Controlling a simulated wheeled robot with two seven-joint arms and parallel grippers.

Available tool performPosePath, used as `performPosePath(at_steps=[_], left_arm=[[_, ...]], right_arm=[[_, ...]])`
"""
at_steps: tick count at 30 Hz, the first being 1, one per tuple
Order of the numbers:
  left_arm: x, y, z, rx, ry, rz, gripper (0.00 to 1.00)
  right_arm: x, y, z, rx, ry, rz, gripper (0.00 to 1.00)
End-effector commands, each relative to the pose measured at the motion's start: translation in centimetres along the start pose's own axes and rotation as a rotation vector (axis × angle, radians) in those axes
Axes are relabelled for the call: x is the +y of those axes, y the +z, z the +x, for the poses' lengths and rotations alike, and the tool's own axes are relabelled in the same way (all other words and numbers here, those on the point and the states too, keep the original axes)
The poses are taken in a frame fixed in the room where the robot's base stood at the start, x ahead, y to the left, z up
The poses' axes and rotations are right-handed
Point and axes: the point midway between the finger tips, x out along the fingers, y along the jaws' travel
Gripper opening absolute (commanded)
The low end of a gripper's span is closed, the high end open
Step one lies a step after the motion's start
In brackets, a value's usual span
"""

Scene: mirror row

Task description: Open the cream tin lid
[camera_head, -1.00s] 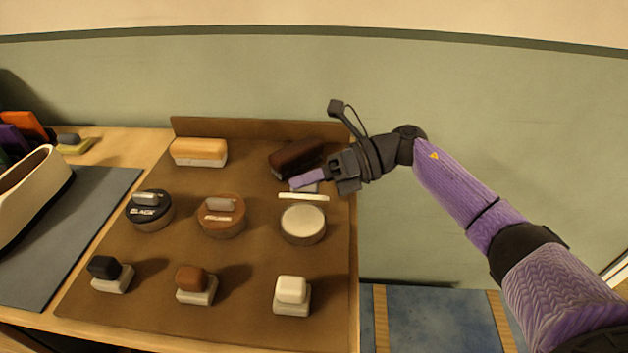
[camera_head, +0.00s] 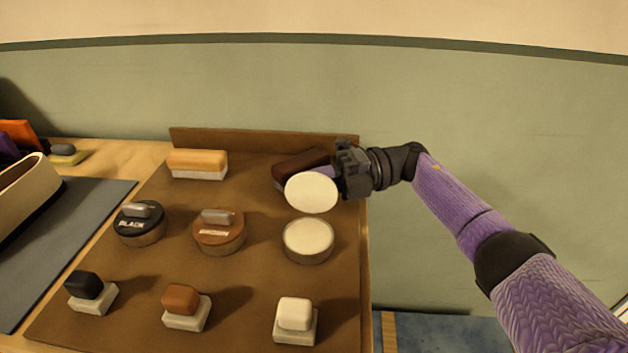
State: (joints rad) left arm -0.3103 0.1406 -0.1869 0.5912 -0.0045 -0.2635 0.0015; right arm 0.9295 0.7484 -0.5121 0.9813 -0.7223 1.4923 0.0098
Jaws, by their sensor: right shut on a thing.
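The cream tin (camera_head: 308,256) stands on the brown mat at the right of the row of tins, and its pale top face shows. Its lid, a round cream disc (camera_head: 311,192), is off the tin, raised and tilted behind it with a blank face toward me. A thin gap shows between disc and tin. My right gripper (camera_head: 328,176) is behind and to the right of the disc, shut on the lid. The disc hides the fingertips and the grip point. My left gripper is not in view.
A dark brush (camera_head: 297,165) lies close behind the lid. Black (camera_head: 140,236) and brown (camera_head: 217,240) tins stand to the left. A tan brush (camera_head: 197,163) lies at the back; several small blocks stand in front. The brown mat (camera_head: 250,280) has a raised back edge.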

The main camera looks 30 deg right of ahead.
Motion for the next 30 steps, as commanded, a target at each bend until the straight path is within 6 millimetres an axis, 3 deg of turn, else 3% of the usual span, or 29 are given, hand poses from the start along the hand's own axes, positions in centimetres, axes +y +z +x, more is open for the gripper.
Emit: performPosePath(at_steps=[17,18,22,23,30], left_arm=[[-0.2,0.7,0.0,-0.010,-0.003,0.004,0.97],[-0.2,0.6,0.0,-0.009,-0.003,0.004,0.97],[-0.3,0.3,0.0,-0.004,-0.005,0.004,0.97],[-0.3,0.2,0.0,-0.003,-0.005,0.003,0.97],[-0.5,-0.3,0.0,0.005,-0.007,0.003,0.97]], right_arm=[[-0.5,-0.3,0.2,0.009,0.006,0.033,0.00],[-0.5,-0.3,0.2,0.009,0.005,0.033,0.22],[-0.4,-0.2,0.2,0.007,0.007,0.031,0.49],[-0.3,-0.2,0.1,0.007,0.007,0.031,0.53],[-0.2,-0.1,0.1,0.004,0.009,0.029,0.53]])
